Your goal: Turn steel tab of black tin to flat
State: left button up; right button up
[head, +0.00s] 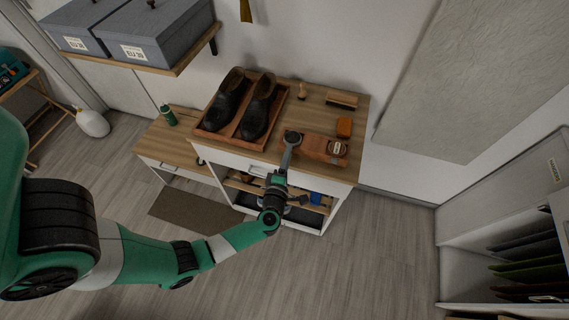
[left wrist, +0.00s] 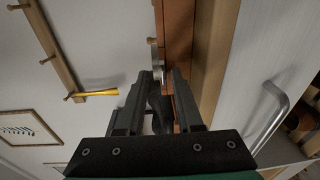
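The black tin (head: 292,138) is round and dark, on the brown mat (head: 313,150) on top of the cabinet. Its steel tab is too small to make out in the head view. My left gripper (head: 289,152) is right at the tin's near side and partly covers it. In the left wrist view the two fingers (left wrist: 167,76) stand a little apart, with a small silvery piece and a dark shape between them. I cannot tell whether they touch the silvery piece. My right gripper is out of view.
A second round tin (head: 337,147) lies right on the mat. Black shoes (head: 258,106) stand in a wooden tray (head: 216,137) to the left. An orange block (head: 344,127) and a brush (head: 341,99) lie behind. A drawer handle (left wrist: 268,112) is close in the left wrist view.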

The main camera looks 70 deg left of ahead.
pick_arm(q)
jog(key=p+v, duration=0.2)
jog(key=v, duration=0.9)
